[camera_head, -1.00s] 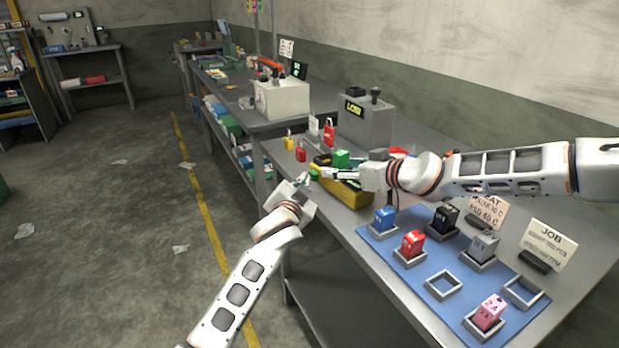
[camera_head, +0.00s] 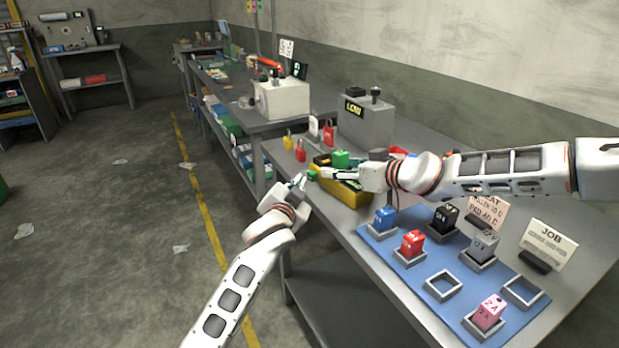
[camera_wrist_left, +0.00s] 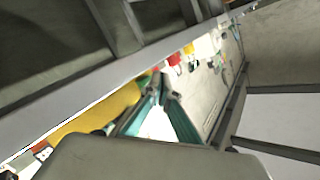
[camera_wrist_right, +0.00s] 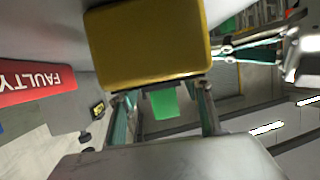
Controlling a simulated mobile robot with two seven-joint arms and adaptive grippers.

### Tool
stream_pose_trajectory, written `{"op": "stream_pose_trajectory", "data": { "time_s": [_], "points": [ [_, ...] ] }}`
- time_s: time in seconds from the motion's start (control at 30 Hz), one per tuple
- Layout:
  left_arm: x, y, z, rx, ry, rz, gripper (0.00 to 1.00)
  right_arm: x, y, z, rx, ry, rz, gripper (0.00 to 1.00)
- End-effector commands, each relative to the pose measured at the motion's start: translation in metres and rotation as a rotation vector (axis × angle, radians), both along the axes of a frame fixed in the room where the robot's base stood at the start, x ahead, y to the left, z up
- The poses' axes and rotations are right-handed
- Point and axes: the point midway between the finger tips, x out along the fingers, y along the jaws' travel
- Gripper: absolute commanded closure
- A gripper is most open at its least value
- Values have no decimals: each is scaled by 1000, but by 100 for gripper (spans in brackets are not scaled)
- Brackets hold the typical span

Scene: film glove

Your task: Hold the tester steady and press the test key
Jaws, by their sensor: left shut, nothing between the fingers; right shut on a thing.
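The yellow tester (camera_head: 350,196) lies on the bench near its front edge. My right gripper (camera_head: 325,174) is shut on the tester, whose yellow body (camera_wrist_right: 150,45) fills the top of that view. My left gripper (camera_head: 303,178) is shut and empty, its tips just left of the green block. In the left wrist view its fingertips (camera_wrist_left: 164,85) meet beside the yellow tester (camera_wrist_left: 95,112). Contact cannot be told.
A grey box (camera_head: 366,122) with a LOW display and red padlocks (camera_head: 300,152) stand behind. A second green block (camera_head: 341,158) is beyond the tester. A blue mat (camera_head: 400,268) with coloured blocks in holders lies right.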

Motion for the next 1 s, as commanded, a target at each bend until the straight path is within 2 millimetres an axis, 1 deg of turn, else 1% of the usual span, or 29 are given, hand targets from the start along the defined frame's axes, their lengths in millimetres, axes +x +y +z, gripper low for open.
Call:
{"op": "stream_pose_trajectory", "data": {
  "time_s": [0.27,0.7,0.87,1.0],
  "points": [
    [-1,2,0,0,0,1,100,0,0,0,1,1,0,88],
    [-21,34,0,0,0,2,100,0,0,0,1,0,-1,88],
    [-26,42,0,1,0,1,100,1,-1,0,1,0,-1,88],
    [-27,43,0,0,0,1,100,1,-1,1,1,0,-1,88]
  ]
}}
